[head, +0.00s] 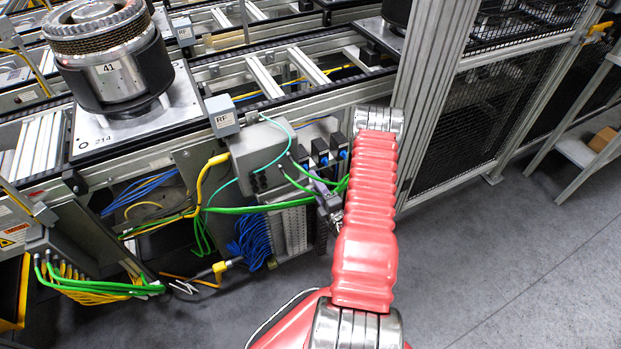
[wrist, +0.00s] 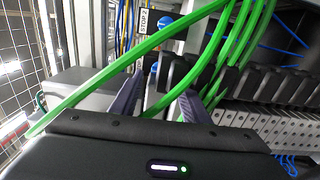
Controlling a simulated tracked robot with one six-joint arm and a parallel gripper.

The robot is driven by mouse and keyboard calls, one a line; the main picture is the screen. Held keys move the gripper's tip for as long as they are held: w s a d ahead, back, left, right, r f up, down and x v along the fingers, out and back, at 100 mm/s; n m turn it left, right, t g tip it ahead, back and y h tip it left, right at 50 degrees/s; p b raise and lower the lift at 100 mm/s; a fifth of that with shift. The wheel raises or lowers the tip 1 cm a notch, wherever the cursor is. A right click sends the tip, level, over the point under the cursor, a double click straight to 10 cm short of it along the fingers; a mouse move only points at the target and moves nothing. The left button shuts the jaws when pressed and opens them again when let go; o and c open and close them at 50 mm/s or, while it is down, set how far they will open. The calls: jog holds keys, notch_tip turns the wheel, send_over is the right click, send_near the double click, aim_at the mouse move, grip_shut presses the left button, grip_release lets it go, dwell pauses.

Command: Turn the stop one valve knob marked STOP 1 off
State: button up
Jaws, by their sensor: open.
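A row of small black valve blocks with blue knobs (head: 323,160) sits on the conveyor side in the head view, just left of my arm. Their markings are too small to read there. In the wrist view a blue knob (wrist: 153,68) shows beyond my fingers, partly behind a green hose. My gripper (head: 328,203) is just below the valves, partly hidden by my arm.
Green hoses (wrist: 110,78) cross in front of and between my fingers. A row of black connectors (wrist: 265,85) stands close on the right. A grey box (head: 263,155) is left of the valves. A mesh guard (head: 490,120) stands right; the floor (head: 500,260) there is clear.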

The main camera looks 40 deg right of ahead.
jog(key=v, duration=0.9)
jog(key=shift+s+a, duration=0.15)
jog(key=shift+s, duration=0.15)
